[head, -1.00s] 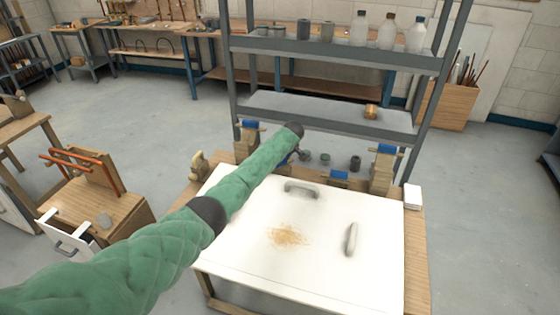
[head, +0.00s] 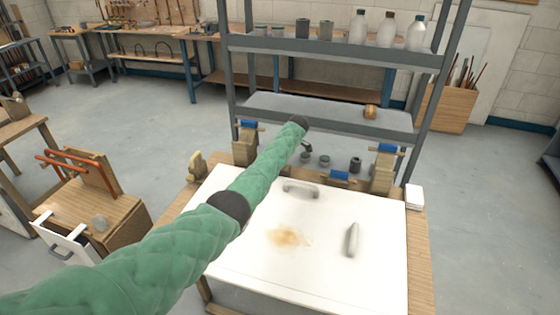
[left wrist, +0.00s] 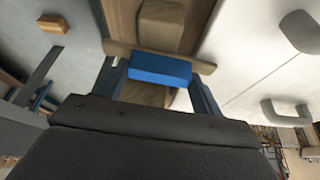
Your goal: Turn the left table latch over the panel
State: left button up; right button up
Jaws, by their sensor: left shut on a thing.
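In the left wrist view a blue latch handle (left wrist: 160,69) sits between the fingers of my left gripper (left wrist: 158,82), which is shut on it. A pale wooden bar (left wrist: 122,49) lies against the handle, over a wooden strip. The panel lies flat on the table and has two grey handles (head: 300,188) (head: 352,240). Another blue-topped piece (head: 339,176) stands at the panel's back edge, right of my arm. My right gripper is not in view.
Wooden posts with blue tops (head: 246,148) (head: 382,172) stand at the table's back. Small dark cups (head: 355,164) are between them. A grey shelf unit (head: 330,52) rises behind. A white block (head: 414,197) is at the right edge.

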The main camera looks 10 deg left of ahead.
pick_arm(q)
jog(key=shift+r, duration=0.1)
jog(key=o, duration=1.4)
jog(key=shift+d, duration=0.1)
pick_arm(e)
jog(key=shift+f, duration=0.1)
pick_arm(q)
jog(key=shift+d+r, duration=0.1)
jog(key=shift+r, duration=0.2)
jog(key=shift+b+v, duration=1.15)
jog(key=shift+v, duration=2.35)
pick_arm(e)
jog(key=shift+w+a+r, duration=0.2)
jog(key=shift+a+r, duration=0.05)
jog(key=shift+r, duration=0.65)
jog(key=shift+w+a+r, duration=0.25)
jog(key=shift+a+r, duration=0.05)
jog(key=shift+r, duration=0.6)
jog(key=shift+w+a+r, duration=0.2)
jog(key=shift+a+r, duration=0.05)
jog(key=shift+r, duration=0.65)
